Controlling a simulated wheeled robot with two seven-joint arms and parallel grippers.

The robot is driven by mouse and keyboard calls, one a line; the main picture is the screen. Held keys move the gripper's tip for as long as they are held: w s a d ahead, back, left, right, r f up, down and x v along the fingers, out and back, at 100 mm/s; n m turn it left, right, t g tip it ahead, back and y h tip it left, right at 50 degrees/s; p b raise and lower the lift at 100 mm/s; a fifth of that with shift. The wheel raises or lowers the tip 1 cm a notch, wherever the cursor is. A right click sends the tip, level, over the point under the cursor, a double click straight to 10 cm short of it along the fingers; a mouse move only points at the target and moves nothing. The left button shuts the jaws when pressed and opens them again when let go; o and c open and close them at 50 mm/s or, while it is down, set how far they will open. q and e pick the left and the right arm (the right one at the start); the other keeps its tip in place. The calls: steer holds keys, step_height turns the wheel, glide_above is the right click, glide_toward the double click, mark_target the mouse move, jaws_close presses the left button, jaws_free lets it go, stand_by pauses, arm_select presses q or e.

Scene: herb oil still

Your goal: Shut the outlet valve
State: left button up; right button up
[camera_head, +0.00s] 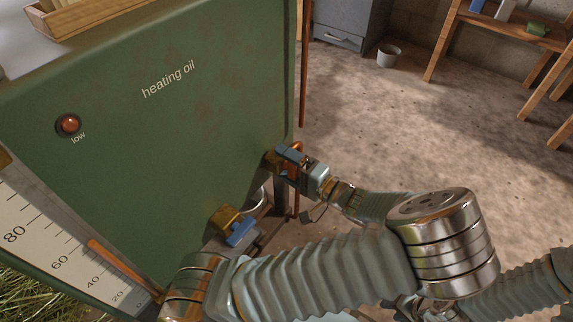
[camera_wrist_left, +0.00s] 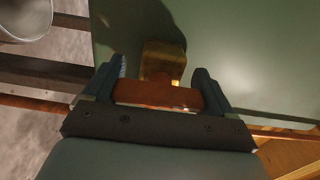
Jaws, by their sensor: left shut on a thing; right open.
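The green heating oil tank (camera_head: 190,110) fills the left of the head view. A brass valve (camera_head: 271,160) sits at its right lower edge; the valve body also shows in the left wrist view (camera_wrist_left: 163,58). My left gripper (camera_head: 290,158) is at this valve. In the left wrist view its fingers (camera_wrist_left: 160,88) stand on both sides of the orange-red lever (camera_wrist_left: 160,95) and are shut on it. My right gripper (camera_head: 392,303) is low in the head view, away from the tank, partly hidden by my left elbow; it looks empty.
A second brass fitting with a blue handle (camera_head: 240,232) is lower on the tank. A pale metal vessel (camera_wrist_left: 25,18) shows at the left wrist view's upper left. A bucket (camera_head: 389,56), grey cabinet (camera_head: 345,22) and wooden table (camera_head: 510,35) stand far back. Floor between is clear.

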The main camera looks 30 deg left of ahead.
arm_select(q)
steer(key=shift+f, duration=0.1)
stand_by(0.4)
steer(key=o, duration=0.9)
steer(key=shift+c, duration=0.2)
steer(key=shift+d, duration=0.15)
steer(key=s+d, duration=0.1)
steer(key=d, duration=1.2)
steer(key=shift+d+p, duration=0.25)
steer(key=shift+p, duration=0.2)
